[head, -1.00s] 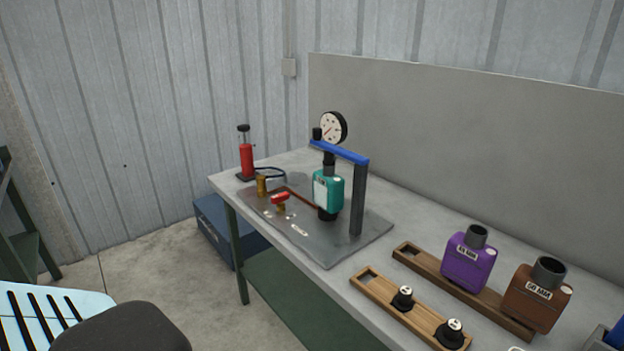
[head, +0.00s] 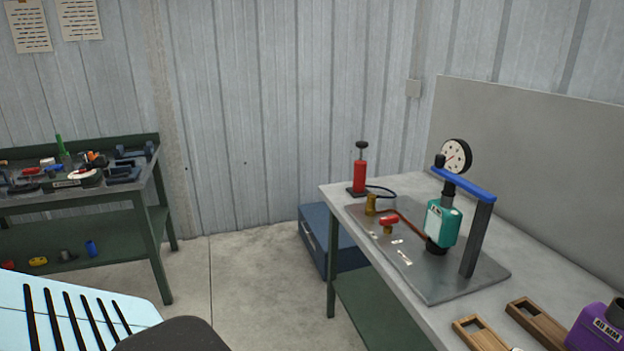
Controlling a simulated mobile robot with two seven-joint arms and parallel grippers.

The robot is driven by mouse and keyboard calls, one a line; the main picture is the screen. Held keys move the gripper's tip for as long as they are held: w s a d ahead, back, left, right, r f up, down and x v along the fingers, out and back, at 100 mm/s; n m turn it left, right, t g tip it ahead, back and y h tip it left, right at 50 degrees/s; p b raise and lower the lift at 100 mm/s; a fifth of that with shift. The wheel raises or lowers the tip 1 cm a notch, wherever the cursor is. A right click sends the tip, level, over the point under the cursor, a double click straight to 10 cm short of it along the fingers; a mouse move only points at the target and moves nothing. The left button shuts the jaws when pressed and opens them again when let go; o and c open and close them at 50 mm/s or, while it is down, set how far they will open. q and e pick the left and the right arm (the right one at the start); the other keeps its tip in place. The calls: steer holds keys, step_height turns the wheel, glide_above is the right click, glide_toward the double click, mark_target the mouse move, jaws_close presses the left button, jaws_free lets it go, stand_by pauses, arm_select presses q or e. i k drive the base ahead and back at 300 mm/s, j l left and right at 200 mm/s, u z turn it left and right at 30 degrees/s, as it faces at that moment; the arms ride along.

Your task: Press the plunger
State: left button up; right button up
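The plunger is the black knob (head: 362,145) on a thin rod above a red pump cylinder (head: 360,176). The pump stands upright at the far left corner of the grey workbench (head: 334,190), and its rod shows raised above the cylinder. A dark hose (head: 381,190) runs from the pump's base. Neither of my grippers is in view.
A metal plate (head: 460,283) holds a brass fitting (head: 370,204), a red valve handle (head: 389,221), a teal muffler (head: 440,223) under a blue clamp bar (head: 464,184), and a dial gauge (head: 456,156). A blue box (head: 316,236) sits on the floor. Open floor lies left of the workbench.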

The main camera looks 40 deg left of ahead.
mark_target(361, 144)
steer(key=u, duration=1.4)
steer(key=k+l+u, duration=0.1)
steer(key=k+l, duration=0.1)
steer(key=l, duration=0.1)
